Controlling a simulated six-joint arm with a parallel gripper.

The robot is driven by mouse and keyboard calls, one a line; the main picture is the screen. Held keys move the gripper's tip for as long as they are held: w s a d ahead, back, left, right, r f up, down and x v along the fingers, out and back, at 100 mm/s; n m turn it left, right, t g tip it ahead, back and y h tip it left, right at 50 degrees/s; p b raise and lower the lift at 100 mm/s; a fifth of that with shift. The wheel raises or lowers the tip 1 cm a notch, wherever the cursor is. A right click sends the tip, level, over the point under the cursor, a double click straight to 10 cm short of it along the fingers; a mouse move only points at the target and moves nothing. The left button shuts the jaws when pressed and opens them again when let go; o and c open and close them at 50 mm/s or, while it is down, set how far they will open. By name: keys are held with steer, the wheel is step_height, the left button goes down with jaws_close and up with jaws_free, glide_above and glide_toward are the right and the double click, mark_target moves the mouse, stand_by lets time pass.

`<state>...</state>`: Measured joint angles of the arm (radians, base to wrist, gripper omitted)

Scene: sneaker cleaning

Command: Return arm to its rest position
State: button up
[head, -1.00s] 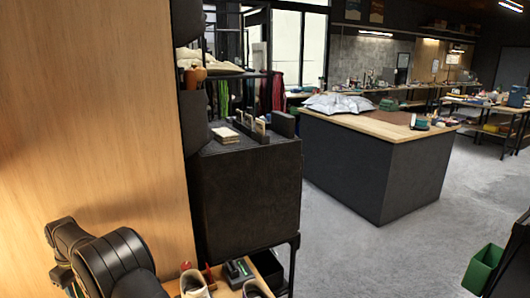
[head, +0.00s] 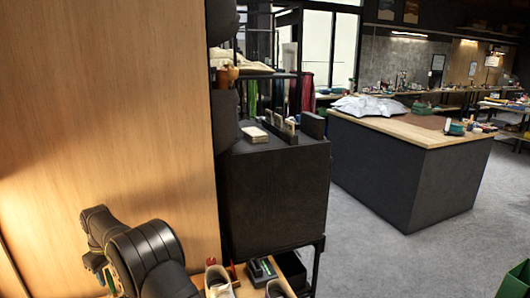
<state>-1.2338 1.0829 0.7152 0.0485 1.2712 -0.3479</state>
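My black arm shows at the bottom left of the head view, folded in front of the wooden panel. Its gripper end is not clearly visible, so I cannot see the fingers.
A tall wooden panel (head: 110,120) fills the left side. A dark cabinet (head: 275,195) stands behind the sneakers. A dark island with a wooden top (head: 425,180) stands at the right, with silvery bags (head: 370,106) on it. Grey floor (head: 345,255) is open between them. A green bin (head: 515,280) is at the lower right.

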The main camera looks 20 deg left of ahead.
step_height(320, 180, down, 2)
steer(key=shift+a+f, duration=0.1)
step_height(320, 180, up, 8)
steer(key=f, duration=0.1)
steer(key=s+d, duration=1.3)
steer(key=d, duration=0.1)
steer(key=w+d+r+m, duration=0.1)
steer(key=w+d, duration=0.3)
steer(key=w, duration=0.9)
steer(key=w+d+r+m, duration=0.1)
steer(key=w+d+m, duration=0.3)
steer(key=w, duration=1)
steer(key=shift+w+d+y, duration=0.2)
steer(key=shift+d+y, duration=0.1)
steer(key=shift+d, duration=0.2)
